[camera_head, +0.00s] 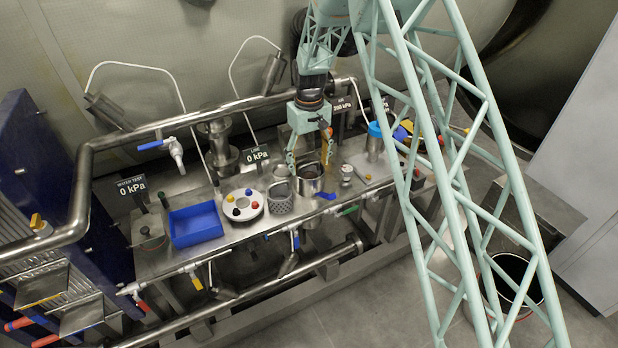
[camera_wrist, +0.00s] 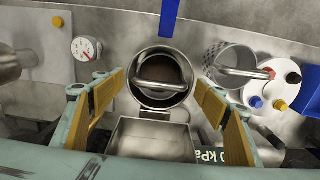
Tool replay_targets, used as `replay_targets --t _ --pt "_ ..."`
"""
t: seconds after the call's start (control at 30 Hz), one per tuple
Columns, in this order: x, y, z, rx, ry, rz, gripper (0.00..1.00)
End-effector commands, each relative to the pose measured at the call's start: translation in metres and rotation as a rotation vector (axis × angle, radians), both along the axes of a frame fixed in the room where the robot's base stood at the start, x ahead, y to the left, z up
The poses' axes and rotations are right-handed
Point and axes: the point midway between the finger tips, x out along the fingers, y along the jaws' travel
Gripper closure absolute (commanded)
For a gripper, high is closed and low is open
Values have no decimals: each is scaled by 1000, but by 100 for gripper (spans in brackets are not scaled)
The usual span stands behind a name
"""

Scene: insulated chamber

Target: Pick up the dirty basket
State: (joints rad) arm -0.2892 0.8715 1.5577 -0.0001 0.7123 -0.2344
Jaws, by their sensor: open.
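My gripper (camera_head: 309,162) is open above a round metal pot (camera_head: 310,185) on the bench. In the wrist view the pot (camera_wrist: 144,97) lies between the two orange-padded fingers (camera_wrist: 160,92), and neither finger visibly touches it. A curved metal handle (camera_wrist: 163,70) crosses its opening, and the inside is dark brown. I cannot tell whether this is a separate basket inside the pot. A perforated grey basket (camera_head: 279,198) with a loop handle stands just left of the pot; it shows at the right in the wrist view (camera_wrist: 221,62). No label marks either as dirty.
A white round plate with coloured knobs (camera_head: 243,204) and a blue tray (camera_head: 195,224) lie to the left. A square metal box (camera_wrist: 150,139) adjoins the pot. A small gauge (camera_wrist: 86,48) and a blue-topped cylinder (camera_head: 375,141) stand on the pot's other side.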

Motion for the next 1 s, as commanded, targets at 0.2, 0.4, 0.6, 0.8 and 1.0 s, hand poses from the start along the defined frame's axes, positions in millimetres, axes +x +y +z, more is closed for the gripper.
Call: replay_targets --t 0.2,0.4,0.6,0.8,1.0 --pt "0 0 0 0 0 0 34" --pt "0 0 0 0 0 0 41" --pt "0 0 0 0 0 0 59" --pt "0 0 0 0 0 0 71" --pt "0 0 1 1 -1 0 71"
